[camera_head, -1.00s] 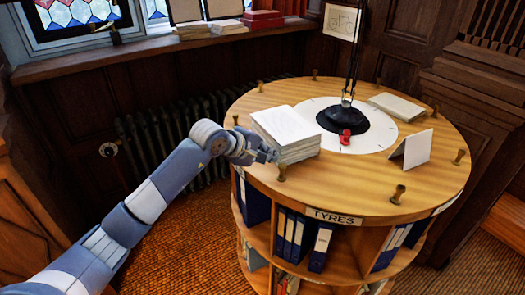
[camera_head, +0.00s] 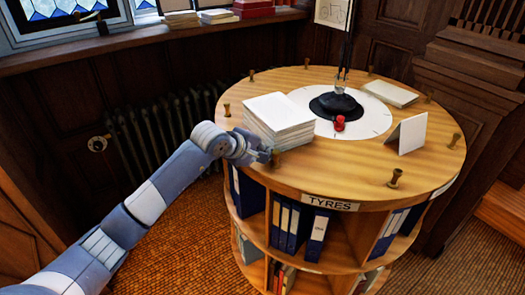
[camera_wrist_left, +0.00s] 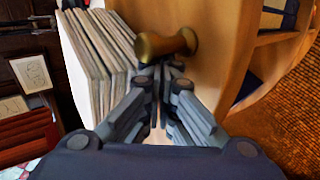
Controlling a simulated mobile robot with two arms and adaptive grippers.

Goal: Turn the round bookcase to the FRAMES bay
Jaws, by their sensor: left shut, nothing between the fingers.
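The round wooden bookcase (camera_head: 345,182) stands at the right of the head view. Its front rim plate (camera_head: 330,203) reads TYRES; I see no FRAMES plate. Brass pegs stand around the edge of its top. My left gripper (camera_head: 266,156) is shut and empty at the near-left edge, right beside a brass peg (camera_head: 276,159). In the left wrist view the shut fingertips (camera_wrist_left: 160,72) are close to that peg (camera_wrist_left: 166,44); I cannot tell whether they touch. My right gripper is not in view.
A paper stack (camera_head: 278,120) lies just behind the gripper on the top. A black lamp base (camera_head: 335,104), a red object (camera_head: 339,123), a folded white card (camera_head: 407,134) and a book (camera_head: 390,94) are also on it. A radiator (camera_head: 160,130) stands behind at left.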

